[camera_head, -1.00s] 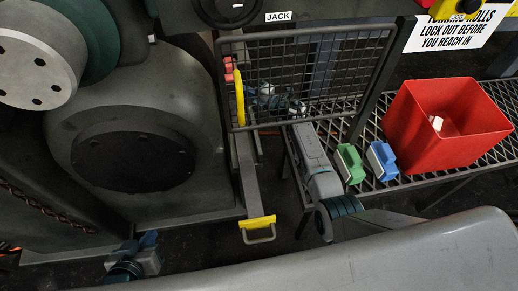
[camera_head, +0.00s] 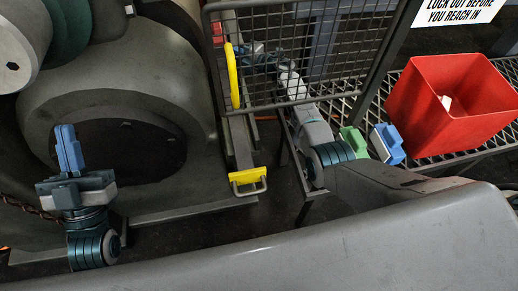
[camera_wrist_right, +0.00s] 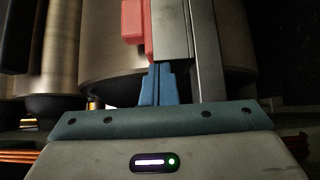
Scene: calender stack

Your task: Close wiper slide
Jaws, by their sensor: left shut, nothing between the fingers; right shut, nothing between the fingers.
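A long grey slide bar (camera_head: 240,140) runs out from under the mesh guard, with a yellow end block and looped handle (camera_head: 247,181) at its near end. My left gripper (camera_head: 68,142) is raised at the left, in front of the big grey housing, its blue fingers together and empty, apart from the handle. My right arm reaches behind the mesh, where my right gripper (camera_head: 252,60) is partly hidden. In the right wrist view its blue fingers (camera_wrist_right: 158,82) are together, pointing at a grey block (camera_wrist_right: 171,30) with a red part (camera_wrist_right: 134,22). I cannot tell whether they touch it.
The mesh guard (camera_head: 300,60) has a yellow handle (camera_head: 232,75). A grated shelf (camera_head: 490,150) at right holds a red bin (camera_head: 450,100), a blue-and-white block (camera_head: 387,143) and a green one (camera_head: 353,141), partly covered by my right arm. Dark floor lies open around the slide's near end.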

